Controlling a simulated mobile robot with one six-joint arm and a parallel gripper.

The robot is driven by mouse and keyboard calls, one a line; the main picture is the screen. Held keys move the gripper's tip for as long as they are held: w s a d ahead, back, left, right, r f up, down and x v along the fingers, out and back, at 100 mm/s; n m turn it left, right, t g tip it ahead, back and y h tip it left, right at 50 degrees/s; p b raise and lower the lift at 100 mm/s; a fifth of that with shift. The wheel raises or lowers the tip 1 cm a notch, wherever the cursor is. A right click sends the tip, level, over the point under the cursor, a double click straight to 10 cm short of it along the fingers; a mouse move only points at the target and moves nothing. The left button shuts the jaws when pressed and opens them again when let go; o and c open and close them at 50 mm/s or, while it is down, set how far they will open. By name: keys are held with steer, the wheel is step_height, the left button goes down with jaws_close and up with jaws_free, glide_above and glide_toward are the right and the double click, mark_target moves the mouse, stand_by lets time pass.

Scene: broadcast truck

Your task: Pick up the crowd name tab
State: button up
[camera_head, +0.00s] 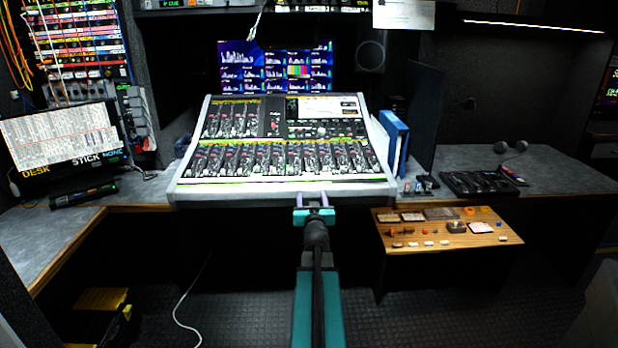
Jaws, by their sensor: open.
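My gripper (313,200) is at the front edge of the mixing console (182,190), near the middle of the picture. Its two pale purple fingers stand apart, with nothing seen between them. The teal arm reaches up from the bottom of the picture. I cannot make out a tab with the word crowd. Several small white pieces (429,243) lie in a row on the wooden panel (455,239) to the right of my gripper. Any lettering on them is too small to read. A bright label strip also runs across the console below its faders.
Blue binders (395,140) stand right of the console. A black device (478,184) lies on the right-hand grey desk (560,181). A screen (62,140) stands on the left desk. A yellow case (100,300) and a white cable (180,310) are on the floor.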

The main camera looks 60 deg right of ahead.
steer(key=shift+w+d, duration=0.1)
glide_toward(309, 175)
steer(key=shift+x, duration=1.3)
steer(key=shift+d+f, duration=0.15)
steer(key=shift+b+x, duration=0.3)
steer(key=shift+x, duration=2.3)
steer(key=shift+w, duration=0.1)
steer(key=c, duration=1.1)
